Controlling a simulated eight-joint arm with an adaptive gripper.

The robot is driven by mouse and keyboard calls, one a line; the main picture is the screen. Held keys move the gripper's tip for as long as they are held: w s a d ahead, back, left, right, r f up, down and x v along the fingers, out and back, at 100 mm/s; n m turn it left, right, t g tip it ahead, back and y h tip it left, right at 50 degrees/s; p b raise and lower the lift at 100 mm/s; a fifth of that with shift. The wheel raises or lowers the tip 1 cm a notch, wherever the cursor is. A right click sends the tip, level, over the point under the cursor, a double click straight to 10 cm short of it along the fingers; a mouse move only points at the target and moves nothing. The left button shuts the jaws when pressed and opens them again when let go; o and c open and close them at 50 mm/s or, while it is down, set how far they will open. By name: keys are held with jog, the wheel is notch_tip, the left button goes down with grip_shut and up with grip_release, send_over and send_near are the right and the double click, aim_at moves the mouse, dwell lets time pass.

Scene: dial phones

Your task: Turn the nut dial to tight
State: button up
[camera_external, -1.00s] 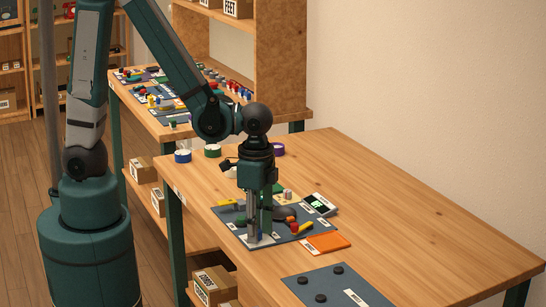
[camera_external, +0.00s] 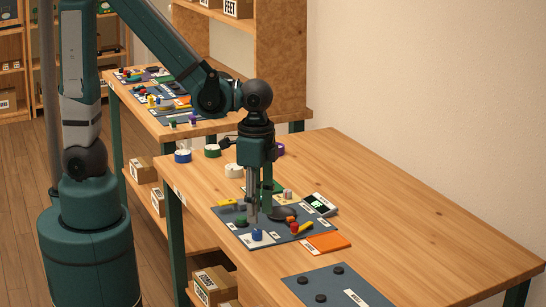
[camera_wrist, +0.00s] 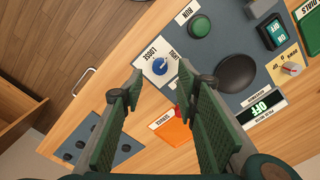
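The nut dial is a blue knob (camera_wrist: 160,66) on a white plate (camera_wrist: 148,52) labelled LOOSE and TIGHT in the wrist view. In the external view the blue knob (camera_external: 257,235) sits at the front-left of the grey panel (camera_external: 232,233). A pale mark shows on the knob, but I cannot tell exactly which label it points to. My gripper (camera_wrist: 165,88) is open and empty, its two fingers wide apart. In the external view my gripper (camera_external: 258,216) points down above the panel, just behind the knob and apart from it.
An orange pad (camera_external: 327,242) lies beside the panel. Another panel with black knobs (camera_external: 320,298) is in front. The right tabletop is clear.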

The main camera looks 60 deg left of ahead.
aim_at(257, 231)
notch_tip(257, 231, up, 6)
dwell(0.5)
dwell(0.5)
jog(key=a+r+n+t, duration=0.3)
jog(key=a+r+n, duration=0.1)
jog(key=a, duration=0.8)
jog(key=a+r+n+t, duration=0.4)
jog(key=a+r, duration=0.3)
jog(key=a, duration=0.5)
jog(key=shift+w+a+n, duration=0.25)
jog(key=shift+w+n, duration=0.05)
jog(key=shift+n, duration=0.2)
dwell(2.5)
